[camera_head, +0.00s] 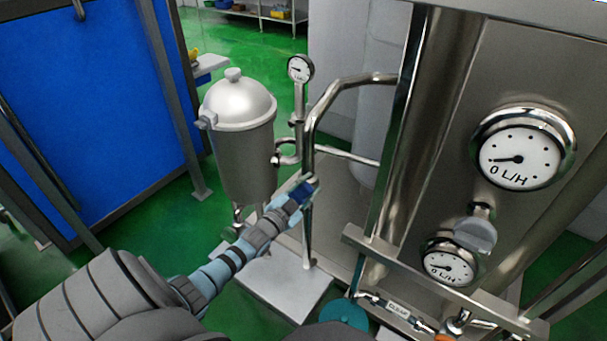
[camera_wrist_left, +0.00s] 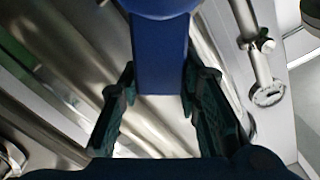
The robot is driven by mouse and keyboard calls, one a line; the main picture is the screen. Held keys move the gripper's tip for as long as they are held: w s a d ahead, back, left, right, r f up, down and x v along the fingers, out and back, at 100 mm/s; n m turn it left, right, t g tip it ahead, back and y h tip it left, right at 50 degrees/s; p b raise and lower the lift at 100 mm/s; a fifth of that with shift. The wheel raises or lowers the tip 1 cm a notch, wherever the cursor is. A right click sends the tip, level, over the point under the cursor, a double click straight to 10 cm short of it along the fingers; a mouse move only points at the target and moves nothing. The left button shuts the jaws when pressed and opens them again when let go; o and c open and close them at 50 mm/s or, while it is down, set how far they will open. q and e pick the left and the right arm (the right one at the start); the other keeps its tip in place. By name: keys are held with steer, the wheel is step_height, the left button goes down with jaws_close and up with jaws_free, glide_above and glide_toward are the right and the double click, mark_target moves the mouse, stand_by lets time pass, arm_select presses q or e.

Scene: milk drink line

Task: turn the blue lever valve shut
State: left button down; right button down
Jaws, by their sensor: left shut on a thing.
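The blue lever (camera_head: 304,188) is on the steel pipework, just right of the steel domed tank. My left gripper (camera_head: 290,202) reaches it from the lower left, and its wrist and fingers hide part of the valve. In the left wrist view the flat blue lever (camera_wrist_left: 160,60) lies between the two dark fingers of my left gripper (camera_wrist_left: 160,95), which is shut on it. The lever's wider round end is at the top of that view. My right gripper is not in view.
The domed tank (camera_head: 240,135) stands close to my left arm. A small gauge (camera_head: 300,69) rises behind the pipe (camera_head: 322,104). The steel panel at right carries a large gauge (camera_head: 519,157) and a smaller gauge (camera_head: 450,264). A teal round part (camera_head: 343,314) is below.

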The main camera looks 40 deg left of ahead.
arm_select(q)
steer(key=m, duration=0.1)
steer(key=d+f+m, duration=0.1)
steer(key=shift+w+d+f+m, duration=0.1)
steer(key=shift+d+f+m, duration=0.15)
steer(key=shift+m, duration=0.15)
steer(key=shift+d+f+m+b, duration=0.35)
steer(key=shift+f+m, duration=0.5)
steer(key=shift+m, duration=0.55)
steer(key=shift+d+f+m+b, duration=0.3)
steer(key=shift+f+m, duration=0.55)
steer(key=shift+m, duration=0.55)
steer(key=shift+d+f+m+b, duration=0.35)
steer(key=shift+f+m, duration=0.5)
steer(key=shift+m, duration=0.55)
steer(key=c, duration=1.2)
jaws_free()
steer(key=shift+o, duration=0.2)
